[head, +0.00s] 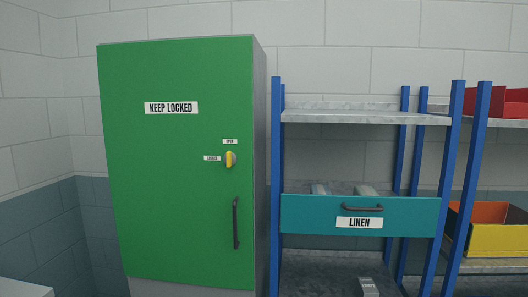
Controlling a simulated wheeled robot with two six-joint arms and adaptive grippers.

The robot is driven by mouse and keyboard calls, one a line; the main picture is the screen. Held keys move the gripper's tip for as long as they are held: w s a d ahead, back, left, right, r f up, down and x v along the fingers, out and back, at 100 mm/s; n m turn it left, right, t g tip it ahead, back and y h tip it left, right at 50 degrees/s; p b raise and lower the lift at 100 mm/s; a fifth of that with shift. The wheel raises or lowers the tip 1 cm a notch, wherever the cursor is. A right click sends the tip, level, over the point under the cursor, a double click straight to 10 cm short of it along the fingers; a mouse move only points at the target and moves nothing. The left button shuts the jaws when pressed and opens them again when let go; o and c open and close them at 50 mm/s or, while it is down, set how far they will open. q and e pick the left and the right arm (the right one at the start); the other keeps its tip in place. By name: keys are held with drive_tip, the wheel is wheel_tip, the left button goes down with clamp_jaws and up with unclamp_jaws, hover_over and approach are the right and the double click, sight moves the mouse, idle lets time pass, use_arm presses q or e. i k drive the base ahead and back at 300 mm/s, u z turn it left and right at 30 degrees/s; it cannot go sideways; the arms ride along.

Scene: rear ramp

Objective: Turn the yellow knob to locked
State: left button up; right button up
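The yellow knob (230,159) is on the right side of the green cabinet door (165,200). A small "OPEN" label (230,141) is above the knob and a "LOCKED" label (212,158) is to its left. The knob looks taller than wide, its long side roughly upright, in line with the "OPEN" label; fine detail is too small to read. The door looks closed and carries a "KEEP LOCKED" sign (171,108) and a dark upright handle (236,223) below the knob. Neither of my grippers is in view.
Right of the cabinet stands a blue-posted shelf rack (276,180) with a teal "LINEN" drawer (300,215). A second rack at the far right holds a yellow bin (495,240) and a red bin (515,109). A pale surface (22,288) shows at bottom left. Nothing blocks the view of the knob.

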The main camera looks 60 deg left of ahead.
sight(230, 158)
drive_tip(key=u, duration=0.45)
drive_tip(key=i, duration=0.95)
drive_tip(key=u, duration=0.75)
